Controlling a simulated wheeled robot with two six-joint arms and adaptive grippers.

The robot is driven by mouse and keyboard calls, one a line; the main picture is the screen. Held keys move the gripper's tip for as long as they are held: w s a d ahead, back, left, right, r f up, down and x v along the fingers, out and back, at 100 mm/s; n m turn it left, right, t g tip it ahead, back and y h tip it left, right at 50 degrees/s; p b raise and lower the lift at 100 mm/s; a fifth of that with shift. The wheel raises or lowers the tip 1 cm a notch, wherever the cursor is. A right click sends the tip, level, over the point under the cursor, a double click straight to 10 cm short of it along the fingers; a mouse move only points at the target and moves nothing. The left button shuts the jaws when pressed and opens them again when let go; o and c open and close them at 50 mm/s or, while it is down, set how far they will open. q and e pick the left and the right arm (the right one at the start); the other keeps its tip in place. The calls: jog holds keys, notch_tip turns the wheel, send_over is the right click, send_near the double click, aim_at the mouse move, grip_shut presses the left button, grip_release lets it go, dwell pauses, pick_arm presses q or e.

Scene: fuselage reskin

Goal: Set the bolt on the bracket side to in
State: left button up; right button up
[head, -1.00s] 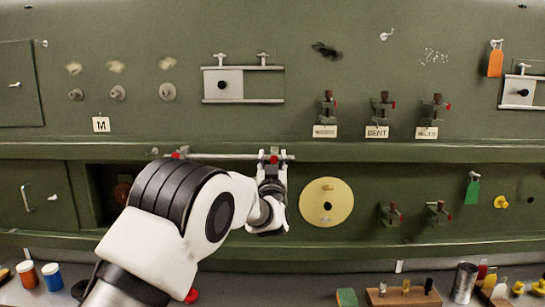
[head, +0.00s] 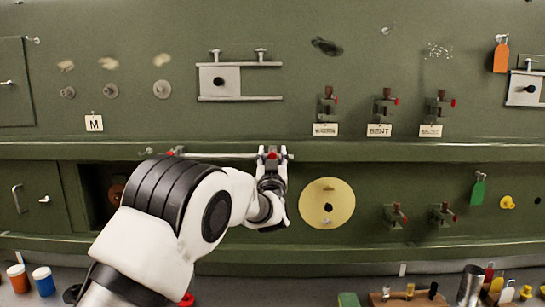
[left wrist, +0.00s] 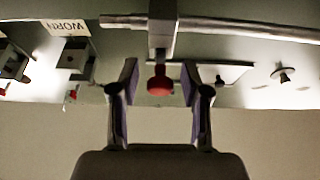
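A thin pale rod (head: 225,156) runs along the ledge, with a red-marked fitting (head: 176,151) near its left end. Another red knob (head: 272,155) is at its right end. My left gripper (head: 271,160) is at this right end, fingers pointing up at the panel. In the left wrist view the two fingers (left wrist: 160,90) are spread, with the red knob (left wrist: 160,83) on a grey block between them. Gaps show on both sides of the knob, so the fingers look apart from it. Which part is the task's bolt is not clear. My right gripper is not in view.
Above the ledge are a pale plate on rails (head: 240,80) and several red-tipped clamps (head: 326,105). A cream disc (head: 327,203) is close to the right of my gripper. Below, a bench (head: 235,285) holds cups, a wooden block and small tools.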

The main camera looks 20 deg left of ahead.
pick_arm(q)
jog(key=shift+w+f, duration=0.1)
jog(key=shift+s+d+f, duration=0.15)
jog(key=shift+s, duration=0.15)
jog(key=v, duration=1.1)
jog(key=shift+s, duration=0.2)
